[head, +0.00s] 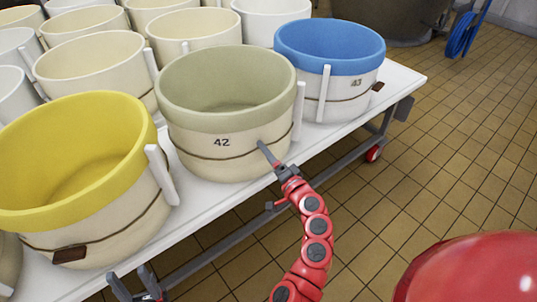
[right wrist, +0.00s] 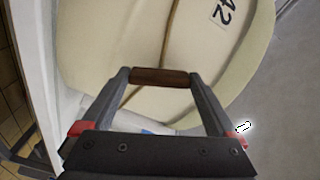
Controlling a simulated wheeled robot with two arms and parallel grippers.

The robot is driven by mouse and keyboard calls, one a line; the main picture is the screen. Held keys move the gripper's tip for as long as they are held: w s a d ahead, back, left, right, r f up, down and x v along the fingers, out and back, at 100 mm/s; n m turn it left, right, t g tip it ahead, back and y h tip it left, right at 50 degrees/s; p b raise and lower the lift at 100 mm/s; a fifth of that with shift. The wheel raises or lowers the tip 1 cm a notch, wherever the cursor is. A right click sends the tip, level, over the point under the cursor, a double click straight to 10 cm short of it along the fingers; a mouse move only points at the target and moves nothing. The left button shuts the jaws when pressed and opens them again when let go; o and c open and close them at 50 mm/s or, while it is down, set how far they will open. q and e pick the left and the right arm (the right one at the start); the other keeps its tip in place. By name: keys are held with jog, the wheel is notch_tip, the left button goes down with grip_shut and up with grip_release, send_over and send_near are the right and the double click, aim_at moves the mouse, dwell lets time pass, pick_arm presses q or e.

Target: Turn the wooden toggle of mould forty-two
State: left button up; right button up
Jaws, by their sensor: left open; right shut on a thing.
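Mould forty-two (head: 232,154) is a cream tub with a pale green rim, a black "42" and a dark cord around it. My right gripper (head: 263,148) reaches its front right side. In the right wrist view the brown wooden toggle (right wrist: 160,77) lies crosswise between the fingertips, against the wall of mould forty-two (right wrist: 110,35); the gripper is shut on it. In the head view the toggle is hidden by the gripper. My left gripper (head: 133,284) is open and empty at the bottom left, in front of the table edge.
A yellow-rimmed mould (head: 95,210) with its own toggle (head: 70,254) stands left. The blue-rimmed mould 43 (head: 345,90) stands right. Several cream moulds fill the back of the white wheeled table (head: 400,85).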

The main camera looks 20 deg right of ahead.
jog(key=shift+m+p, duration=0.45)
jog(key=shift+m, duration=1.75)
jog(key=o, duration=1)
jog(key=v, duration=1.7)
jog(key=shift+s, duration=0.2)
